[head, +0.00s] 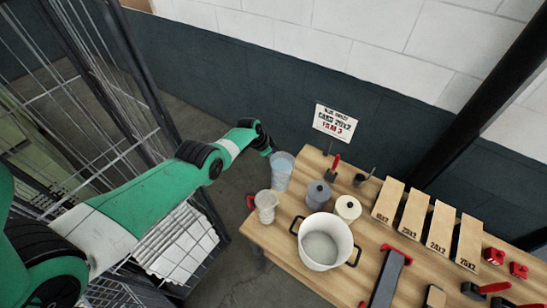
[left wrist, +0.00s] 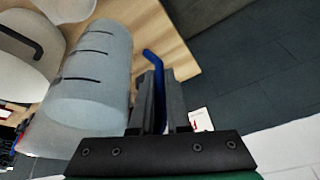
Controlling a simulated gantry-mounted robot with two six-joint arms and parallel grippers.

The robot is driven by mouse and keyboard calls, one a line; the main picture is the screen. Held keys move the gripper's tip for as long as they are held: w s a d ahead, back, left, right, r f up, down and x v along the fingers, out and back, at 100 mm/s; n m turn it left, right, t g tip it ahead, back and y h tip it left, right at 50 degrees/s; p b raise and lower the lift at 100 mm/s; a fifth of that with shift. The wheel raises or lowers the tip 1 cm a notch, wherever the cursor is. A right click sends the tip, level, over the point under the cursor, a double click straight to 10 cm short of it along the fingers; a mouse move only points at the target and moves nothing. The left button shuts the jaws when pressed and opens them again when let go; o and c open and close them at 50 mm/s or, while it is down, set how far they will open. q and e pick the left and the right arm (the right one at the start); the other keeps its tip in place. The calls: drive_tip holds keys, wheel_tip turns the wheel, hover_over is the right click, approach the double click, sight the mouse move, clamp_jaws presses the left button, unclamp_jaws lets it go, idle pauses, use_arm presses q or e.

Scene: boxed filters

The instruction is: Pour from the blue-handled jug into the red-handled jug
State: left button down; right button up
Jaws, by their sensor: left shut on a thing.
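The blue-handled jug (head: 281,172) is a pale, translucent jug at the back left edge of the table. In the left wrist view its body (left wrist: 92,70) has dark level marks and its blue handle (left wrist: 153,62) runs between the fingers. My left gripper (left wrist: 160,100) is shut on that handle; in the head view the gripper (head: 268,151) is just behind the jug. I cannot tell whether its base touches the table. The red-handled jug (head: 266,203) stands upright on the table near the left edge, closer to the camera, its red handle pointing left. My right gripper is out of view.
On the wooden table (head: 285,262), a white pot (head: 325,243) with black handles, a grey canister (head: 317,195) and a white lidded can (head: 347,208) stand right of the jugs. A wire cage (head: 110,90) is at left.

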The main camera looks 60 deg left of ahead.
use_arm(q)
drive_tip(key=shift+a+r+m, duration=0.1)
drive_tip(key=shift+r+m, duration=0.2)
drive_tip(key=shift+r, duration=0.35)
drive_tip(key=shift+s+f, duration=0.1)
drive_tip(key=shift+s, duration=0.1)
drive_tip(key=shift+s+a+r+m+h+p, duration=0.2)
drive_tip(key=shift+s+a+m+p, duration=0.25)
drive_tip(key=shift+s+m, duration=0.4)
drive_tip(key=shift+s+a+r+m+h+p, duration=0.1)
drive_tip(key=shift+s+a+m+h+p, duration=0.35)
drive_tip(key=shift+s, duration=0.65)
drive_tip(key=shift+y, duration=0.25)
drive_tip(key=r+p, duration=0.1)
drive_tip(key=p, duration=0.2)
drive_tip(key=shift+a+m+y, duration=0.25)
drive_tip(key=shift+m+y, duration=0.05)
drive_tip(key=shift+y, duration=0.1)
drive_tip(key=shift+f, duration=0.1)
